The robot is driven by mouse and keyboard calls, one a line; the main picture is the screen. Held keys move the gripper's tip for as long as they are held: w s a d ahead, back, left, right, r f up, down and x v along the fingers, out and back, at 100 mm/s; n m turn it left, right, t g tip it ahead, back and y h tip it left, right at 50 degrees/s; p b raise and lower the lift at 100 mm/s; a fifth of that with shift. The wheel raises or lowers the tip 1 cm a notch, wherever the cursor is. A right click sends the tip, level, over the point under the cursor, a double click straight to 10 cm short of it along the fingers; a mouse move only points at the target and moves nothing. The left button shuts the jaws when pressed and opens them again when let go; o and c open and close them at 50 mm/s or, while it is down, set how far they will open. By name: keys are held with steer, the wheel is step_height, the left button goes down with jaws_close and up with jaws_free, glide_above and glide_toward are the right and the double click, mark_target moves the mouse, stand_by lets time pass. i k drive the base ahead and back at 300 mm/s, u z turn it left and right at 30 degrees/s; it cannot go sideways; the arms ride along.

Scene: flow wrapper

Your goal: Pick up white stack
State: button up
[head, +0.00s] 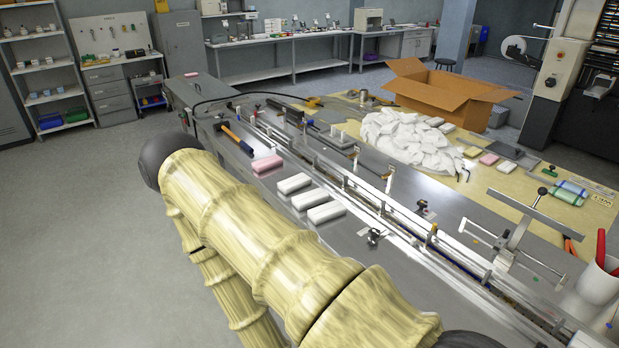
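Three small white stacks lie in a row on the grey metal deck of the machine, near the middle of the head view: a far one (294,183), a middle one (310,198) and a near one (326,212). They lie flat, close together, beside the long rail. A pink stack (267,164) lies just beyond them. My arm in its yellowish sleeve crosses the foreground to the left of the stacks. My gripper is not in view, so its state and its distance from the stacks do not show.
The guide rail (345,183) runs along the deck right of the stacks. A small metal fixture (375,237) stands nearer. A hammer-like tool (237,138) lies farther back. Beyond the rail are a heap of white packets (405,140) and an open cardboard box (447,95).

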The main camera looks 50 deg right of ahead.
mark_target(288, 186)
steer(key=z, duration=1)
